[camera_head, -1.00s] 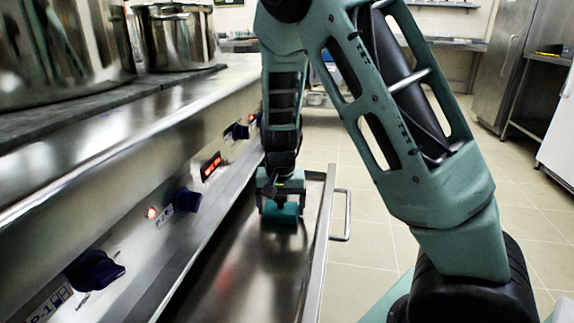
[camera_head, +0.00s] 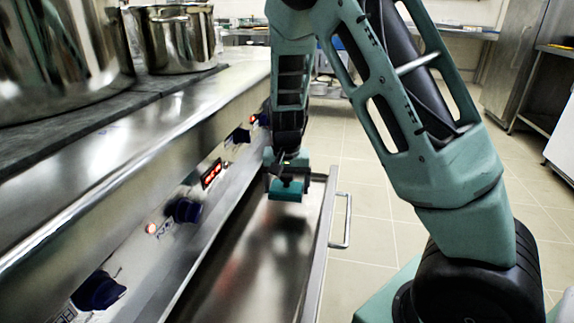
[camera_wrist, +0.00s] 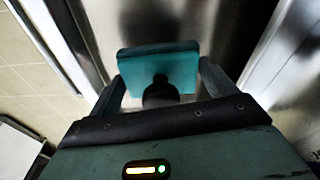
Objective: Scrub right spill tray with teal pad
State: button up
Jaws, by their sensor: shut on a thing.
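The teal pad (camera_head: 287,191) is held at the end of my gripper (camera_head: 287,175), over the far part of the open metal tray (camera_head: 262,265) below the stove front. In the wrist view the teal pad (camera_wrist: 160,68) sits beyond the fingers, with a dark round knob (camera_wrist: 160,93) between them. My gripper (camera_wrist: 162,88) is shut on this knob. A dark shadow lies on the tray below the pad in the head view. The pad looks a little above the tray floor, but I cannot tell the exact gap.
The stove front (camera_head: 130,225) with dark blue knobs (camera_head: 97,290) and red lights runs along the left of the tray. The tray's handle (camera_head: 341,220) sticks out to the right. Large steel pots (camera_head: 178,38) stand on the stove.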

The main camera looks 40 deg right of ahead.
aim_at(287, 175)
jog(key=shift+r+p, duration=1.6)
jog(key=shift+r, duration=0.35)
